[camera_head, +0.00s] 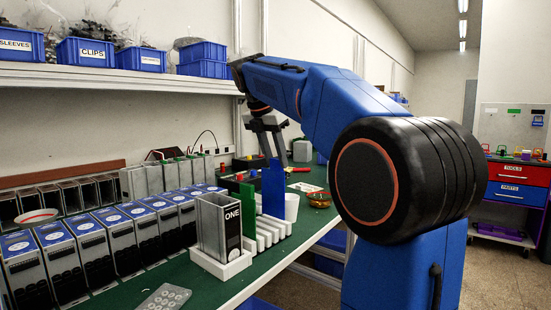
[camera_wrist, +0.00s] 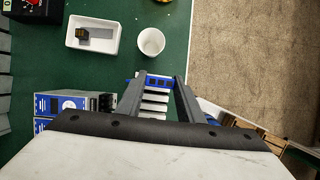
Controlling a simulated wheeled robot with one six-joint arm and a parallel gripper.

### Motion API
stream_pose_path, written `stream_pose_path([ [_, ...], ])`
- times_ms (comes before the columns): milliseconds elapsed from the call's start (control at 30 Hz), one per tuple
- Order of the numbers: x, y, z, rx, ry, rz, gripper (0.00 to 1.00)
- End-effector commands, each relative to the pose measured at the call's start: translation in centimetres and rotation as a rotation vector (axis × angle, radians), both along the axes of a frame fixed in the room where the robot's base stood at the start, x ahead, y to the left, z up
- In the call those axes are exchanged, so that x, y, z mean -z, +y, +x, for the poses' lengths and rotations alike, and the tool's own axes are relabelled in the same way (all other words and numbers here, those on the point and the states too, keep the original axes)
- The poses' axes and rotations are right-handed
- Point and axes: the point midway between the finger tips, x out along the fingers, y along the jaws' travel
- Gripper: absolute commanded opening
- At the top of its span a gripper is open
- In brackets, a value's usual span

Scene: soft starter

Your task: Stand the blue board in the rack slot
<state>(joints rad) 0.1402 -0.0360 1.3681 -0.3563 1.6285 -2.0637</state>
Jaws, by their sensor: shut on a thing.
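The blue board (camera_head: 273,190) is upright over the white slotted rack (camera_head: 266,237) in the head view. My gripper (camera_head: 271,154) is shut on the board's top end. In the wrist view the board (camera_wrist: 158,82) shows edge-on between my two fingertips (camera_wrist: 160,79), with the pale bars of the rack (camera_wrist: 154,103) below it. The board's lower end is close to the rack bars; I cannot tell whether it is inside a slot or just above. A green board (camera_head: 248,206) stands upright just left of it.
A grey case marked ONE (camera_head: 220,228) stands in a white base in front of the rack. A row of grey-and-blue units (camera_head: 90,245) lines the left. A white cup (camera_wrist: 151,41) and white tray (camera_wrist: 92,33) stand beyond the rack. The bench edge is close on the right.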

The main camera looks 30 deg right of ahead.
Motion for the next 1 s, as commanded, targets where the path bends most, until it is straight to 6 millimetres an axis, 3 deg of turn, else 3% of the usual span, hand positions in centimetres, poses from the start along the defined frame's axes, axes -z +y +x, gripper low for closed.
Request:
stream_pose_path([
  [1000,0.93,0.0,-0.02,0.0,0.0,0.0,0.12],
])
